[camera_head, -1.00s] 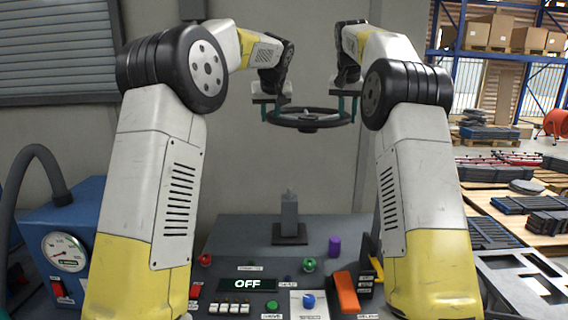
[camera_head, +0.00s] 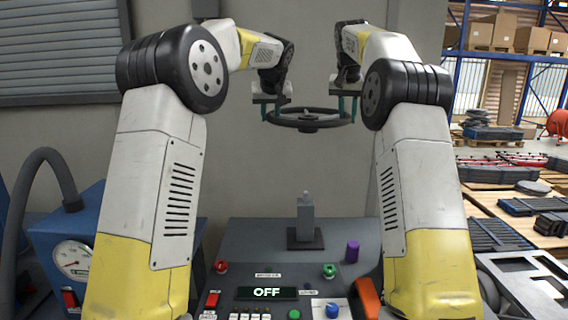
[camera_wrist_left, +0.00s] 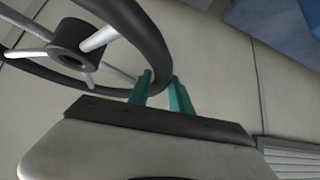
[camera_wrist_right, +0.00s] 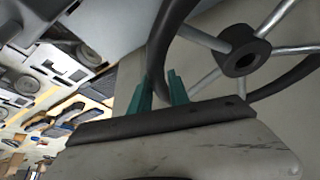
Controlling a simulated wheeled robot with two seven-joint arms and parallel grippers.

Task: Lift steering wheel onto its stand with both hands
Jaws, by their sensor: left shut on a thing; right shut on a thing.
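The steering wheel (camera_head: 309,126) is black with silver spokes and hangs level in the air between my two grippers. My left gripper (camera_head: 276,106) is shut on its left rim, and my right gripper (camera_head: 347,107) is shut on its right rim. The left wrist view shows teal fingers (camera_wrist_left: 158,92) around the rim, with the hub (camera_wrist_left: 78,40) at upper left. The right wrist view shows the other teal fingers (camera_wrist_right: 160,92) on the rim, with the hub (camera_wrist_right: 241,50) at upper right. The grey stand (camera_head: 305,218) rises from a dark square base on the console, below the wheel and apart from it.
The grey console (camera_head: 250,240) carries an OFF display (camera_head: 267,293), a purple cylinder (camera_head: 352,251), a red knob (camera_head: 220,267), a green knob (camera_head: 329,270) and an orange lever (camera_head: 368,296). A blue gauge box (camera_head: 75,245) stands at left. Tables with parts (camera_head: 525,205) are at right.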

